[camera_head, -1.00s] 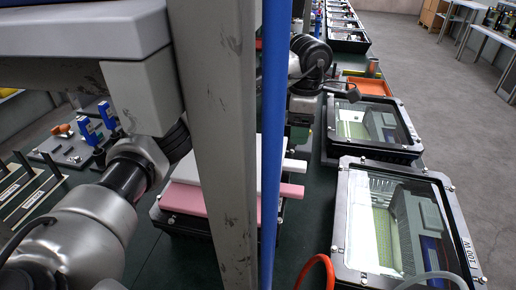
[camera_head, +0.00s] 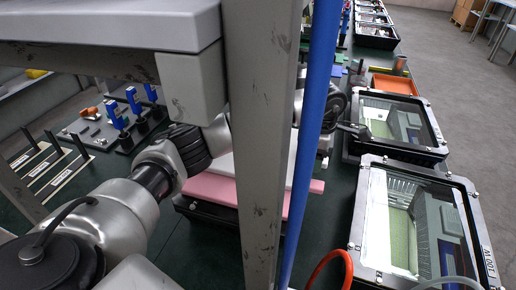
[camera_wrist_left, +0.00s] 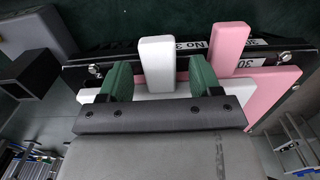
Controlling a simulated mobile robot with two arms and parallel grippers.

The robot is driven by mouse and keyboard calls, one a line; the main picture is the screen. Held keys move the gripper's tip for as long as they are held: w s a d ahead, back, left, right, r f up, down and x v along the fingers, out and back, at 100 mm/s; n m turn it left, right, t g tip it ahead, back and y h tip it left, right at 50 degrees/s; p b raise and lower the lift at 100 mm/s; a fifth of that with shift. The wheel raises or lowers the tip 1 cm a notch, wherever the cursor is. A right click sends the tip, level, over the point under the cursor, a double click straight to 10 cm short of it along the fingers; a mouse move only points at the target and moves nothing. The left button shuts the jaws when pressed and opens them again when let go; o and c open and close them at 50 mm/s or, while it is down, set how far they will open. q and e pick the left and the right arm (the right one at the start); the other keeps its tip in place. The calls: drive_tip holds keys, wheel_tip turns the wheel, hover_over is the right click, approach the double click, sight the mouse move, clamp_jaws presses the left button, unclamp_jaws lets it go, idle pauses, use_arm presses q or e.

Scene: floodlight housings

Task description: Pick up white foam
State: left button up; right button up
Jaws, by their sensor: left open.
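In the left wrist view, a narrow white foam piece (camera_wrist_left: 157,62) lies between the two green fingers of my left gripper (camera_wrist_left: 160,78). The fingers are open, with a gap on each side of the piece. A wider white foam sheet (camera_wrist_left: 150,94) lies beneath and is partly covered by my gripper. Pink foam (camera_wrist_left: 231,50) lies to the right. In the head view, a pink foam edge (camera_head: 212,190) and white foam (camera_head: 226,166) show on a black case, partly behind a grey post. My left gripper's fingers cannot be made out there.
The grey post (camera_head: 258,150) and a blue pole (camera_head: 312,130) cross the head view. Floodlight housings (camera_head: 420,225) line the right side. A fixture with blue clamps (camera_head: 115,115) stands at the left.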

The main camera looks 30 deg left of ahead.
use_arm(q)
drive_tip(key=shift+c, duration=0.5)
drive_tip(key=c, duration=0.9)
drive_tip(key=shift+r, duration=0.1)
